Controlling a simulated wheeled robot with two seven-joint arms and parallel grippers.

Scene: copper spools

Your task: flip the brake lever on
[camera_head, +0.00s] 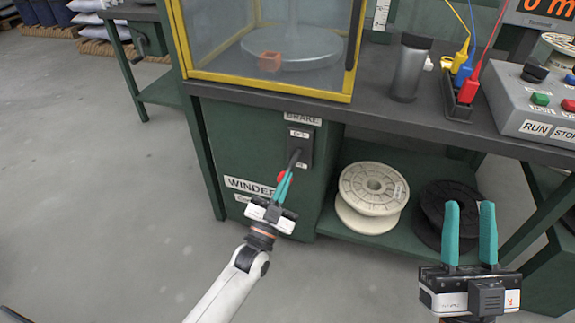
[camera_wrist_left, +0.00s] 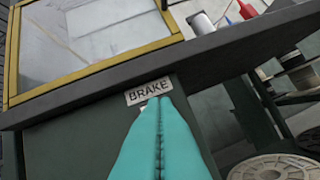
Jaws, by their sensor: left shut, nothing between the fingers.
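The brake lever (camera_head: 295,157) is a dark handle on a black plate (camera_head: 304,140) under the BRAKE label (camera_head: 303,118), on the green cabinet front. A red round part (camera_head: 281,177) shows beside the fingers, partly hidden. My left gripper (camera_head: 289,174) is shut and empty, its teal fingertips at the lower end of the lever; I cannot tell whether they touch. In the left wrist view the shut fingers (camera_wrist_left: 160,102) point at the BRAKE label (camera_wrist_left: 149,91) and hide the lever. My right gripper (camera_head: 469,204) is open and empty at the lower right.
A yellow-framed glass enclosure (camera_head: 265,88) stands on the bench above. A white spool (camera_head: 373,187) and a black spool (camera_head: 440,195) lie on the lower shelf to the right. A control box (camera_head: 535,105) sits at the bench's right.

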